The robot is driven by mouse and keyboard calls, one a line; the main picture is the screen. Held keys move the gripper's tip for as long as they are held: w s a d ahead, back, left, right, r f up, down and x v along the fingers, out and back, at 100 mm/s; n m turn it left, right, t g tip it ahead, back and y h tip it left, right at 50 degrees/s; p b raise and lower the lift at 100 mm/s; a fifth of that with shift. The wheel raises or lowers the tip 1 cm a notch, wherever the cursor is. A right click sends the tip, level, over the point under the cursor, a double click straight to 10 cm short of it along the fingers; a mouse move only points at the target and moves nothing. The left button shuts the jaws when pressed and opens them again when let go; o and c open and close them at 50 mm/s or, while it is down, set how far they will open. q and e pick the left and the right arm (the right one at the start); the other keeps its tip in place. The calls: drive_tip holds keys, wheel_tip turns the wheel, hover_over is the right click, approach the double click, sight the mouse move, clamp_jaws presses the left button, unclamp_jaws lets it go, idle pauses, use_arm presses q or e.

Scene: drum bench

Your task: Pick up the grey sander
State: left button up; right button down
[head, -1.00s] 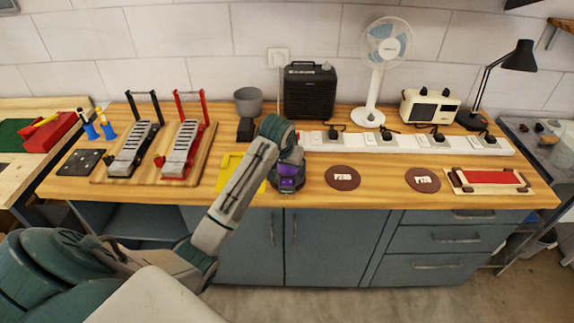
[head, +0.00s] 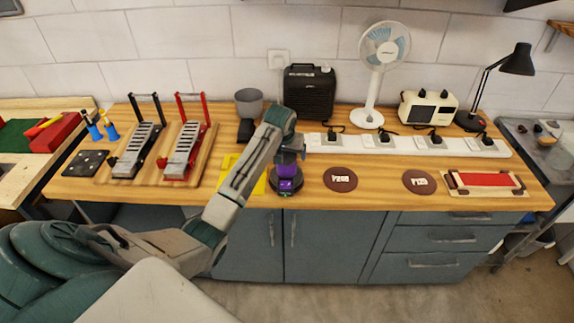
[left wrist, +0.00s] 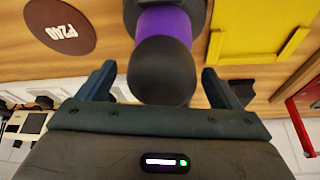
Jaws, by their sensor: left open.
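The sander (head: 287,180), dark grey with a purple band, stands on the wooden bench near its front edge, partly hidden by my left gripper. My left gripper (head: 289,150) is open and reaches over it from above. In the left wrist view the sander's rounded dark grey top (left wrist: 161,71) sits between the two spread fingers of my left gripper (left wrist: 160,82), with a visible gap on either side. My right gripper is in neither view.
A yellow tray (head: 229,160) lies just left of the sander. Round brown discs (head: 340,179) lie to its right. A white power strip (head: 402,144) runs behind, with a black heater (head: 309,92) and a grey cup-topped grinder (head: 248,104) further back.

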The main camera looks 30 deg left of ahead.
use_arm(q)
drive_tip(key=shift+p+x, duration=0.45)
drive_tip(key=shift+x, duration=1.15)
drive_tip(key=shift+a+r, duration=0.1)
drive_tip(key=c, duration=1)
drive_tip(key=shift+w+r, duration=0.1)
drive_tip(key=shift+r, duration=0.05)
drive_tip(key=c, duration=0.4)
